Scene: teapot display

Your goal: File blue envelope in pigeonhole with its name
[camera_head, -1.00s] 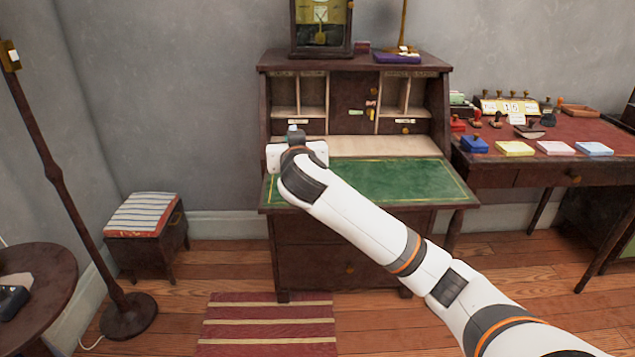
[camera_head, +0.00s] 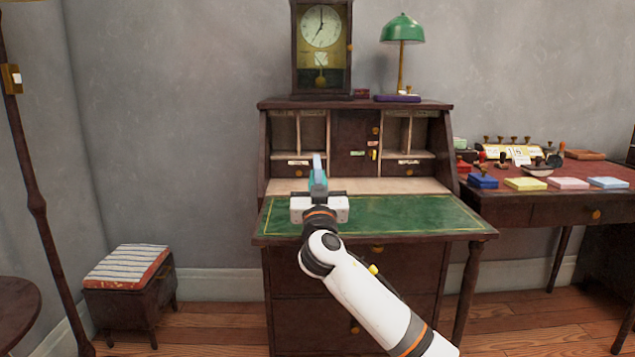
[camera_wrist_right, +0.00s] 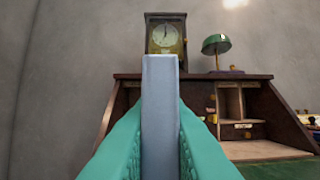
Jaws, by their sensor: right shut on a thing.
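My right gripper (camera_head: 318,184) is shut on the blue envelope (camera_head: 317,163), a thin pale blue-grey piece held upright, edge toward me. In the right wrist view the envelope (camera_wrist_right: 160,110) stands between the teal fingers (camera_wrist_right: 161,150). The gripper is over the green writing surface, in front of the left pigeonholes (camera_head: 299,132) of the dark wooden desk. The right pigeonholes (camera_head: 404,132) are to the right of it. Small label strips show on the desk, too small to read. My left gripper is out of view.
A clock (camera_head: 321,45) and a green lamp (camera_head: 402,30) stand on the desk top. A central door (camera_head: 354,140) separates the pigeonhole groups. The side table (camera_head: 545,203) at right holds coloured pads and stamps. The green writing surface (camera_head: 420,216) is clear to the right of my gripper.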

